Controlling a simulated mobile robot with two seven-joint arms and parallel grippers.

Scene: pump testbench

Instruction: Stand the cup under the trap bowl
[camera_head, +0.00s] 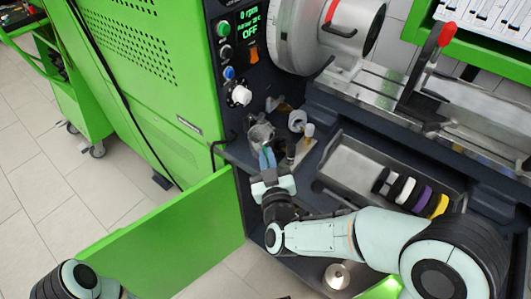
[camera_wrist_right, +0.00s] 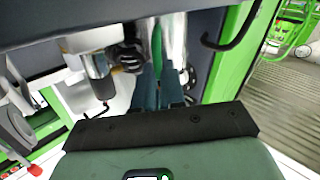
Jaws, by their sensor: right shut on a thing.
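My right gripper (camera_head: 266,158) reaches up to a small cluster of fittings beside the green cabinet. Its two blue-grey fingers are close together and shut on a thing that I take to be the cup. A shiny, metal or clear round body (camera_head: 260,134) shows just past the fingertips. In the right wrist view the fingers (camera_wrist_right: 158,88) point at a shiny upright cylinder (camera_wrist_right: 175,38) with a green strip in front of it. I cannot tell cup and trap bowl apart surely; the fingers hide part of them. My left gripper is out of view.
A grey metal tray (camera_head: 350,168) lies right of the gripper, with several black, white, purple and yellow rings. A white round fitting (camera_head: 297,121) is close by. An open green door (camera_head: 165,240) stands below left. A black hooked rod (camera_wrist_right: 232,32) is near the fingers.

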